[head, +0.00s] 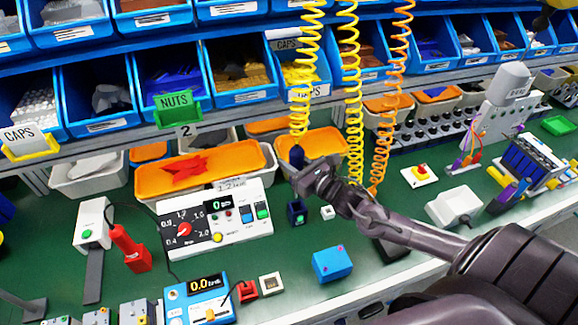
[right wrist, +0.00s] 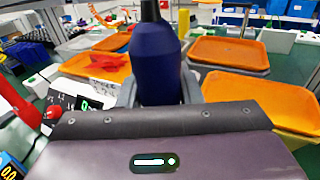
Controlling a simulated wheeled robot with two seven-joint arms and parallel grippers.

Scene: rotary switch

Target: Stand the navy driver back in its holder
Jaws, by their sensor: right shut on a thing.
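The navy driver (head: 297,157) hangs upright at the lower end of a yellow coiled cord. My right gripper (head: 308,176) is shut on it, above the green bench. In the right wrist view the navy driver (right wrist: 156,65) stands between the two grey fingers, with its dark top running out of the picture. Its lower end is hidden behind the gripper body. A small dark blue open-topped box (head: 297,213), which looks like the holder, stands on the bench below the gripper and apart from the driver. My left gripper is not in view.
A white switch panel (head: 252,225) stands left of the holder, and a blue block (head: 332,263) lies nearer the front. A small white piece (head: 328,212) is just right of the holder. Orange trays (head: 232,158) and more coiled cords (head: 350,100) are behind.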

